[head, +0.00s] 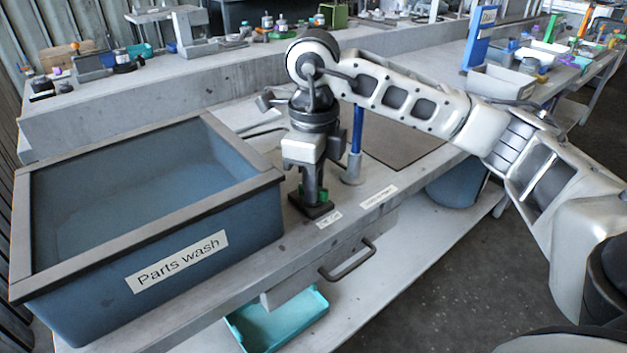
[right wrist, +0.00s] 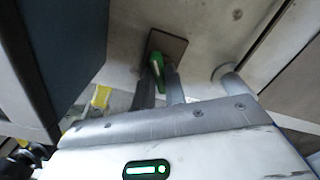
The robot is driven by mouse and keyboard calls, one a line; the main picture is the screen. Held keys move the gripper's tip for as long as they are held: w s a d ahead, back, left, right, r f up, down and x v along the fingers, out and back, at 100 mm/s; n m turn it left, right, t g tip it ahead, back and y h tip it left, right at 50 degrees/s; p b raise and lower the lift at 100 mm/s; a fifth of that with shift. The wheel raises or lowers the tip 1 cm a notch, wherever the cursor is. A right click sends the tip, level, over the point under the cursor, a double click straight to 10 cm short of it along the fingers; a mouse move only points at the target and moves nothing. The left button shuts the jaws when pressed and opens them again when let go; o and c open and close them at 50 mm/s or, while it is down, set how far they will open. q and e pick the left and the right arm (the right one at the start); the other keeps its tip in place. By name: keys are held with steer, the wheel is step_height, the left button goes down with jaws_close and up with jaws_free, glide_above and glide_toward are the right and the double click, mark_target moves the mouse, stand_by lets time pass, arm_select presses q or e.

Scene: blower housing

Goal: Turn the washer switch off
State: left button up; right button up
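The washer switch (head: 311,207) is a small dark plate with a green lever, on the bench right of the parts wash tub. In the right wrist view the green lever (right wrist: 156,70) stands out from its dark plate, tilted. My right gripper (head: 312,195) points down over the switch. In the right wrist view its two fingers (right wrist: 162,72) are close together, with their tips at the lever. The fingers partly hide the switch, and I cannot tell whether they touch or grip the lever. My left gripper is not in view.
The blue parts wash tub (head: 190,255) stands just left of the switch. A blue post (head: 355,148) rises close to the right of the gripper. White labels (head: 329,218) lie on the bench edge, above a drawer handle (head: 347,262). Cluttered shelves run behind.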

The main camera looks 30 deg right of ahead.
steer(key=o, duration=0.4)
steer(key=shift+c, duration=0.2)
arm_select(q)
steer(key=p, duration=0.2)
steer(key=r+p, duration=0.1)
steer(key=p, duration=0.1)
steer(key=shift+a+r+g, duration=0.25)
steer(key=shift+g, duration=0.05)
arm_select(e)
step_height(320, 180, up, 16)
